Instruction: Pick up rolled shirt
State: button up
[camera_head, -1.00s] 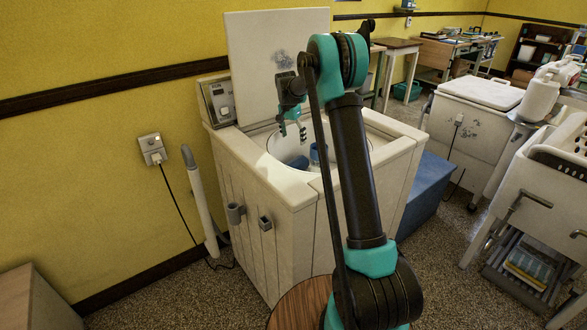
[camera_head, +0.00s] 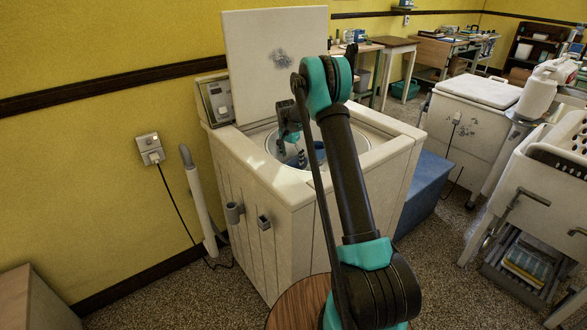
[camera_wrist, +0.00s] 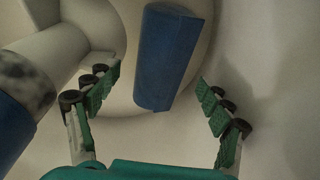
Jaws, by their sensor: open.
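The rolled shirt appears to be the blue roll (camera_wrist: 167,58) in the wrist view, lying inside the white washer tub. My gripper (camera_wrist: 155,108) is open, with a finger on each side of the near part of the roll in the picture; no contact with it shows. In the head view my gripper (camera_head: 291,158) is down in the tub opening of the washer (camera_head: 262,215). Blue cloth (camera_head: 319,151) shows in the tub there, partly hidden by my arm.
A second blue thing (camera_wrist: 12,125) is at the left of the wrist view, beside a pale agitator-like post (camera_wrist: 45,52). The tub wall (camera_wrist: 265,75) is bare on the right. The raised lid (camera_head: 277,55) stands behind the opening.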

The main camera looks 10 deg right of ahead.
aim_at(293, 161)
jog(key=f, duration=0.5)
jog(key=shift+w+d+f, duration=0.25)
jog(key=shift+w+d, duration=0.05)
grip_shut()
